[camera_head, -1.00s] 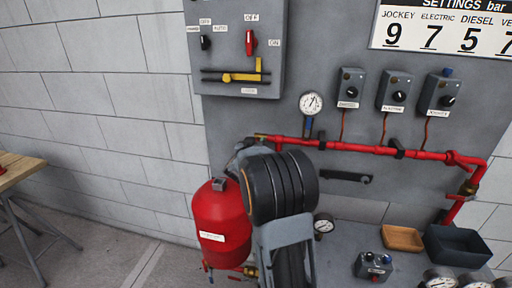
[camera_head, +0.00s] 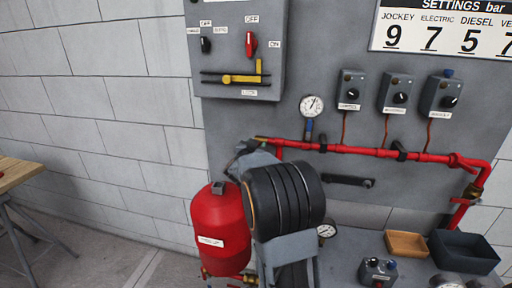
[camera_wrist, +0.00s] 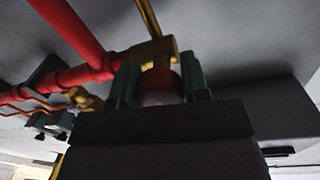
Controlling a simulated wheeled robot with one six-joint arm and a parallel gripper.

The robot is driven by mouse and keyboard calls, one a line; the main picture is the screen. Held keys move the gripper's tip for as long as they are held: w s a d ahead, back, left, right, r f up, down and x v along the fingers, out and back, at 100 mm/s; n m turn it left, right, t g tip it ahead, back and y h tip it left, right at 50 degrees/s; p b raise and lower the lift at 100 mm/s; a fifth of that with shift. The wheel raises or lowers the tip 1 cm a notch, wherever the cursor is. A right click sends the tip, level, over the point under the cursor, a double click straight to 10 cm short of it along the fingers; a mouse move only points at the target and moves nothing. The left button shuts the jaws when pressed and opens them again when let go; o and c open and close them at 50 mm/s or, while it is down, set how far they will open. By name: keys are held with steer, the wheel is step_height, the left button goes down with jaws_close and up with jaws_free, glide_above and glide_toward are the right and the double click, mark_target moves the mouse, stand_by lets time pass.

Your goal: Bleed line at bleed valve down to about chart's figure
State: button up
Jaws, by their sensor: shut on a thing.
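The bleed valve is a brass fitting (camera_wrist: 152,52) with a red knob (camera_wrist: 162,84) in the wrist view. My gripper (camera_wrist: 162,88) is shut on the red knob, one green finger on each side. In the head view the brass fitting (camera_head: 262,138) shows at the left end of the red line (camera_head: 345,149); my arm hides most of the grip. A round white gauge (camera_head: 312,106) stands above the line; its needle is too small to read exactly. The settings chart (camera_head: 445,27) reads jockey 9, electric 7, diesel 5, and a cut-off last column with 7.
A red tank (camera_head: 220,228) stands left of my arm. Three grey switch boxes (camera_head: 398,92) hang above the line. A control panel (camera_head: 238,50) is at upper left. A wooden tray (camera_head: 405,244) and a dark bin (camera_head: 463,250) sit at lower right.

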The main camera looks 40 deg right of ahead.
steer(key=o, duration=0.9)
steer(key=v, duration=1.4)
steer(key=shift+b, duration=0.4)
